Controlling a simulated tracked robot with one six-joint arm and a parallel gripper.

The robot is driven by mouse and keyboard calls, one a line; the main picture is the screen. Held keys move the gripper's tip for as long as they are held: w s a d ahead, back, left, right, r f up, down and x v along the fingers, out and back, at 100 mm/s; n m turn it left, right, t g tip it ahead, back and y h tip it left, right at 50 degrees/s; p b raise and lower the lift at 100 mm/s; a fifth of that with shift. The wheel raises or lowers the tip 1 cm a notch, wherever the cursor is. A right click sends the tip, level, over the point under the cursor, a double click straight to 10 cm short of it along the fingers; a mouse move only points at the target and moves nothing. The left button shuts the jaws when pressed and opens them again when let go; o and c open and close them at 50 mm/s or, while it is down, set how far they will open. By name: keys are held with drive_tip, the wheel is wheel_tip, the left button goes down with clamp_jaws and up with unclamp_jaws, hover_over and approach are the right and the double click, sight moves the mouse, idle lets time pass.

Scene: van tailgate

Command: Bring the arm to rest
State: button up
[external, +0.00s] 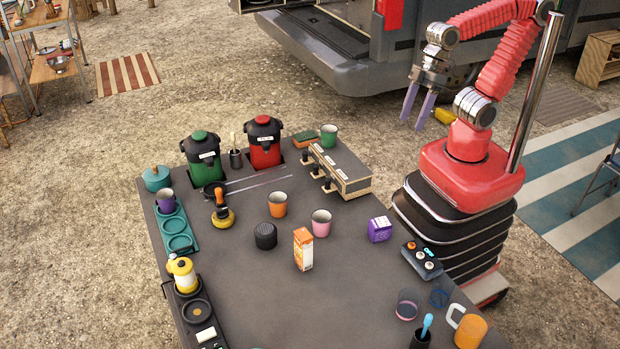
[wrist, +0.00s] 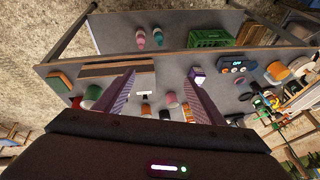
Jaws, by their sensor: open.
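My gripper (external: 418,105) hangs in the air beyond the table's far right corner, beside my red arm column. Its two purple fingers are spread apart and point down, with nothing between them. In the wrist view the two fingers of my gripper (wrist: 160,98) also stand apart, with the table seen beyond them. My red arm is bent, with its elbow at the top of the external view. The gripper touches nothing that I can see.
The grey table (external: 350,290) holds an orange carton (external: 303,249), a purple box (external: 380,229), a pink cup (external: 321,223), an orange cup (external: 278,204) and a wooden-edged box (external: 340,172). Green (external: 204,157) and red (external: 263,143) dispensers stand at its far edge. The van (external: 340,50) is behind.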

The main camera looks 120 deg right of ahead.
drive_tip(key=s+d+n, duration=0.1)
drive_tip(key=s+d+n+t+h, duration=0.1)
drive_tip(key=shift+s+d+r, duration=0.2)
drive_tip(key=shift+s+r, duration=0.1)
drive_tip(key=shift+s, duration=0.1)
drive_tip(key=shift+o, duration=0.5)
